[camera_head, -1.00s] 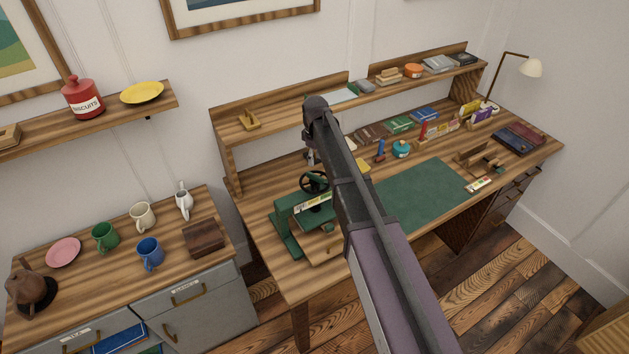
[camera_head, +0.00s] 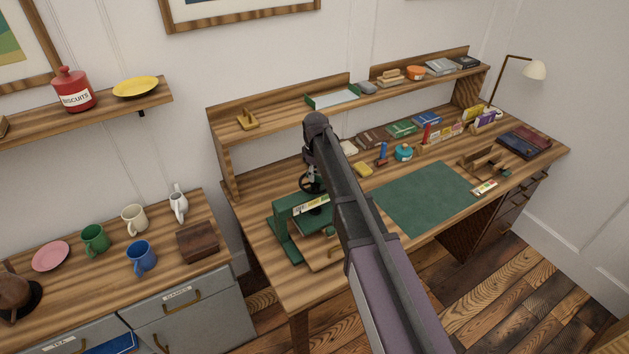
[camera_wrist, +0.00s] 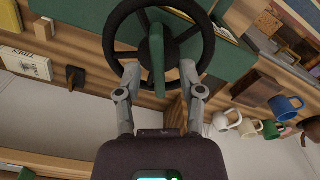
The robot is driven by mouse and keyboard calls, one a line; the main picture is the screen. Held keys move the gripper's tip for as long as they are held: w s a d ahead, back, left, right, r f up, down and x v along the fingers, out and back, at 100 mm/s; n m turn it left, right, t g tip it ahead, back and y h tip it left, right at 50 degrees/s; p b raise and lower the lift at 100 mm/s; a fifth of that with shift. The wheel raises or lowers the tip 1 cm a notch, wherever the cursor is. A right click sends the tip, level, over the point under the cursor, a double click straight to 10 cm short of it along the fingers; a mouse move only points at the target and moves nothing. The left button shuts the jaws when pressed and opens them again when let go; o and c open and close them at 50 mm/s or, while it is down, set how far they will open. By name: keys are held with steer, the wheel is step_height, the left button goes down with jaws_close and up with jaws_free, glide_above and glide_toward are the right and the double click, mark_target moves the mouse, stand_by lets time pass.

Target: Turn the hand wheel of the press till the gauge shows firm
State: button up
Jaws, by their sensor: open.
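The green press (camera_head: 290,222) stands on the left part of the desk, with a pale gauge strip (camera_head: 311,204) on its top beam; I cannot read the gauge. Its black hand wheel (camera_head: 312,184) sits above the beam, partly hidden behind my arm in the head view. In the wrist view the hand wheel (camera_wrist: 112,40) fills the top centre, with a green bar across its middle. My gripper (camera_wrist: 160,72) is open, its two grey fingertips at the near side of the wheel, one on each side of the green bar. Whether they touch the rim I cannot tell.
The desk (camera_head: 262,262) carries a green mat (camera_head: 425,197) right of my arm, with several books and small boxes behind it. A raised shelf (camera_head: 285,112) runs along the back. A side cabinet (camera_head: 190,312) with mugs stands at the left.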

steer(key=shift+f+b, duration=0.3)
steer(key=shift+f, duration=0.25)
jaws_close()
steer(key=shift+a, duration=0.15)
